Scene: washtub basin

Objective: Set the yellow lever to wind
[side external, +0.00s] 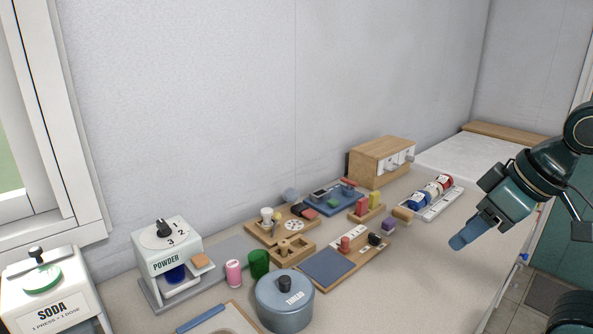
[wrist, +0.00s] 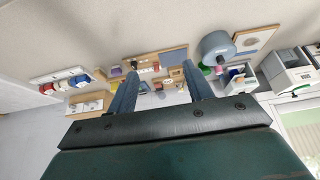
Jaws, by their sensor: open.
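My gripper (side external: 464,240) hangs at the right in the side external view, in the air over the front of the counter and apart from everything on it. The wrist view shows its two fingers (wrist: 161,72) spread with nothing held between them. A small yellow upright piece (side external: 374,199) stands beside a red one on a wooden base (side external: 367,215) in the middle of the counter. A smaller yellow knob (side external: 277,216) shows on a wooden board to its left. I cannot tell which one is the yellow lever. No "wind" marking is readable.
A grey lidded pot (side external: 283,305), powder dispenser (side external: 165,262) and soda dispenser (side external: 50,300) stand left. The front right counter is clear.

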